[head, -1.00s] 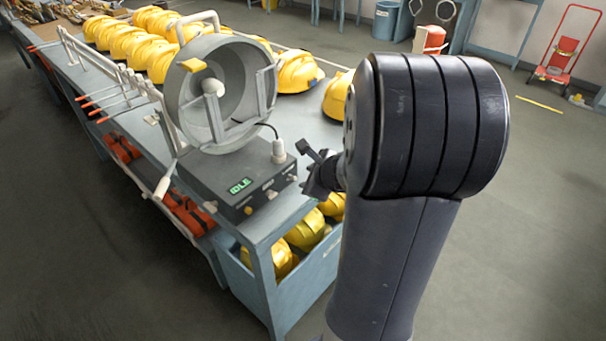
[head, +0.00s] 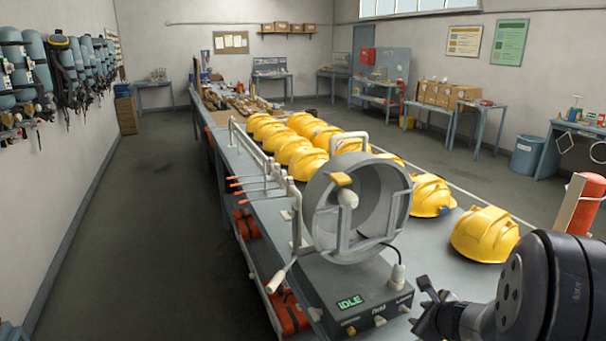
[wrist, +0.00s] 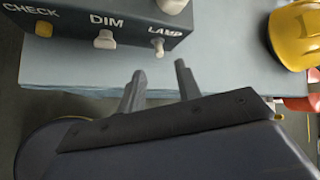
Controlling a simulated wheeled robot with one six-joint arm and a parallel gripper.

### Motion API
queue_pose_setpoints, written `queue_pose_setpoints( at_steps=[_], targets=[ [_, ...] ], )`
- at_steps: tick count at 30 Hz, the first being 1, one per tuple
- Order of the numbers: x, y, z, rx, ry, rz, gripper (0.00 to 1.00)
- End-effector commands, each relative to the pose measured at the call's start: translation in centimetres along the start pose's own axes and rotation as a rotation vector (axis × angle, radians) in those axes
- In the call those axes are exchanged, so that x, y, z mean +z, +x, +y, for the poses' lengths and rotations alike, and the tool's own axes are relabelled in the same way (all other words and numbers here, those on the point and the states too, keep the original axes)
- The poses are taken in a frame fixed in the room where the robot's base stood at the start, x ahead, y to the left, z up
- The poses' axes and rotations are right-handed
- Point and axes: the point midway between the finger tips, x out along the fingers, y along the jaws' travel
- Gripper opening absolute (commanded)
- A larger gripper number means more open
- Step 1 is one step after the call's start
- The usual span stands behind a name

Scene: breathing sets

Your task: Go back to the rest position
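My gripper (head: 428,308) is at the lower right of the head view, just right of the test device's control box (head: 358,297). In the wrist view my gripper (wrist: 160,70) has its two fingers apart with nothing between them. The fingertips point at the bench's front edge (wrist: 80,78), below the LAMP switch (wrist: 158,46) and apart from it. The DIM knob (wrist: 104,39) and the yellow CHECK button (wrist: 43,29) are to the left. The box's display (head: 350,302) reads IDLE.
A grey ring-shaped housing (head: 385,205) stands on the box. Several yellow helmets (head: 484,235) line the bench; one helmet (wrist: 298,38) is right of my gripper. Breathing sets (head: 62,70) hang on the left wall. The floor (head: 130,240) left of the bench is clear.

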Motion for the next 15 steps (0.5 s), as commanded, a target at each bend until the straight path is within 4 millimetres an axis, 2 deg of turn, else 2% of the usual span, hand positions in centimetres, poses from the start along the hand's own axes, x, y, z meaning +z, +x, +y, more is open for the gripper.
queue_pose_setpoints(
  at_steps=[1, 6, 15],
  targets=[
    [-0.1, 1.1, 0.2, 0.004, 0.001, 0.0, 0.33],
    [-0.1, 3.8, 0.2, 0.003, 0.0, 0.0, 0.33],
    [0.0, 6.4, 0.1, 0.001, 0.0, -0.001, 0.33]
  ],
)
